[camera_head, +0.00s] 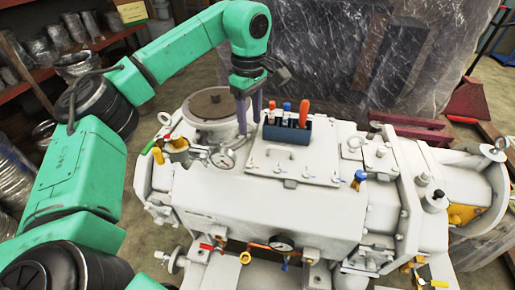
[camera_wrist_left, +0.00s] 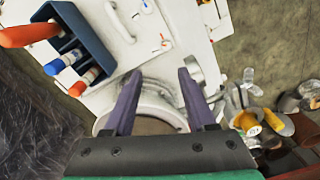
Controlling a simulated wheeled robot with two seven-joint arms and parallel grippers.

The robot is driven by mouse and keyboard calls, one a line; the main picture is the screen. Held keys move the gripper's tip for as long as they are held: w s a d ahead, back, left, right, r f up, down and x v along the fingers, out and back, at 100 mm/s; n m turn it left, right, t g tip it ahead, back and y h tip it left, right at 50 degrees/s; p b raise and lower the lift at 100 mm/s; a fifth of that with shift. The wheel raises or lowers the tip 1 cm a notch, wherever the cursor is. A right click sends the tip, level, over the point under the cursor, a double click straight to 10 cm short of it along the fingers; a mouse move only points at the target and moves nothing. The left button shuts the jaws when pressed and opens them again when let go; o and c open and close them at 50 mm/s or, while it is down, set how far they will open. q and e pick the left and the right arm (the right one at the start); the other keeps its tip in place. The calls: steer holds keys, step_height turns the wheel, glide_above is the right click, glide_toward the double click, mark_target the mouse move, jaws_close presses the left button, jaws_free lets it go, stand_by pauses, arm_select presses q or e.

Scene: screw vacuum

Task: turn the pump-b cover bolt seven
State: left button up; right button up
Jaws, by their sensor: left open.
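The white pump (camera_head: 265,205) fills the middle of the head view. On its top is a flat cover plate (camera_head: 268,160) with a handle (camera_head: 281,151) and several small coloured fittings; I cannot tell which is bolt seven. The plate also shows at the top of the left wrist view (camera_wrist_left: 105,50). My left gripper (camera_head: 249,125) reaches down from above, left of the tool holder and near the round cap (camera_head: 209,105). Its two purple fingers are apart with nothing between them, as the left wrist view (camera_wrist_left: 158,74) also shows. My right gripper is not seen.
A dark blue holder (camera_head: 285,132) with several tools, including an orange-handled one (camera_head: 304,113), stands close to the left gripper. A gauge (camera_head: 223,157) is below it. A plastic-wrapped block (camera_head: 350,55) stands behind, and shelves (camera_head: 75,60) are at left.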

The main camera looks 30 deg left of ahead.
mark_target(249, 164)
arm_select(q)
steer(key=f, duration=0.3)
steer(key=s+f+p, duration=0.1)
steer(key=f, duration=0.6)
steer(key=shift+s, duration=0.35)
step_height(249, 164, down, 2)
steer(key=shift+f+p, duration=0.25)
steer(key=shift+p, duration=0.1)
steer(key=shift+f, duration=0.1)
steer(key=shift+s, duration=0.1)
steer(key=c, duration=0.3)
jaws_close()
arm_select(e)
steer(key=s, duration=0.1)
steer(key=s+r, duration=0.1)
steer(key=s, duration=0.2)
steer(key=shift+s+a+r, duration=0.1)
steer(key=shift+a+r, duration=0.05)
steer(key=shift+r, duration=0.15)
